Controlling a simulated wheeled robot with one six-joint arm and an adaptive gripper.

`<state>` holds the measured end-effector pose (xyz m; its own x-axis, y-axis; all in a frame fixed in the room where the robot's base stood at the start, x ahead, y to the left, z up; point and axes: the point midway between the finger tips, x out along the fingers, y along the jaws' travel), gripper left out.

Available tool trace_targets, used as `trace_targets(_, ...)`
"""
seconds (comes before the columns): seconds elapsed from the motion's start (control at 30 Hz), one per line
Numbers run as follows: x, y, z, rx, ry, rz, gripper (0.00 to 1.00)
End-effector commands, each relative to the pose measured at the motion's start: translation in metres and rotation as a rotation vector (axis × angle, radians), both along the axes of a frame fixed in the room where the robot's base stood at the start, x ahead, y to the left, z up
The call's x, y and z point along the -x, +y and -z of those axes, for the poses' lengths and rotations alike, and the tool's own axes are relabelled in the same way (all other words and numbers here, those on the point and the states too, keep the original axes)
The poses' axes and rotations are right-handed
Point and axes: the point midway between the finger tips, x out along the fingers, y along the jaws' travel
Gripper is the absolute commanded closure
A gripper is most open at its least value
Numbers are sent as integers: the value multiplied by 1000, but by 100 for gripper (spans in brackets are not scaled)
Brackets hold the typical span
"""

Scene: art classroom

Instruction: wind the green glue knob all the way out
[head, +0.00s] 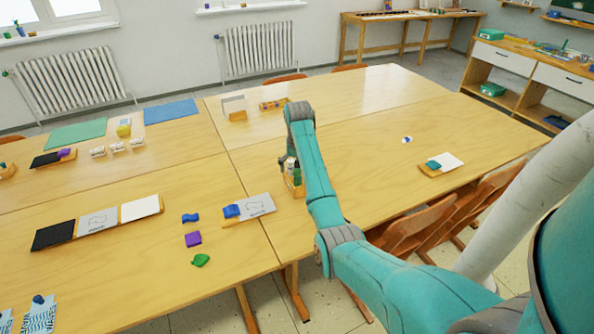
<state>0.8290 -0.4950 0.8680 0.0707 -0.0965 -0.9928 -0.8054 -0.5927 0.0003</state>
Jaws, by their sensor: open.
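My teal arm reaches over the middle of the tables, and my gripper (286,163) points down at its far end, partly hidden behind the arm link. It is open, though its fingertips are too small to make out. Just below and beside it stands a small wooden holder (294,187) with upright items in it. A small green item (297,173) shows there, close to the gripper; I cannot tell whether it is the green glue knob or whether the fingers touch it.
A tray with a blue lump (232,211) and loose blue, purple (193,239) and green (200,260) clay pieces lie left of the arm. A small board with white paper (448,161) lies to the right. Orange chairs (415,225) stand along the near edge. The right tabletop is mostly clear.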

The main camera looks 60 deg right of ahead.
Motion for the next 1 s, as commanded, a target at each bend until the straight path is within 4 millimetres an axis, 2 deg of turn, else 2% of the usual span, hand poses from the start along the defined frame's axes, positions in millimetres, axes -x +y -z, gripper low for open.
trace_targets(0.8, 0, 0, 0, -2, 0, -891, 6)
trace_targets(1.0, 0, 0, 0, -1, 1, -993, 6)
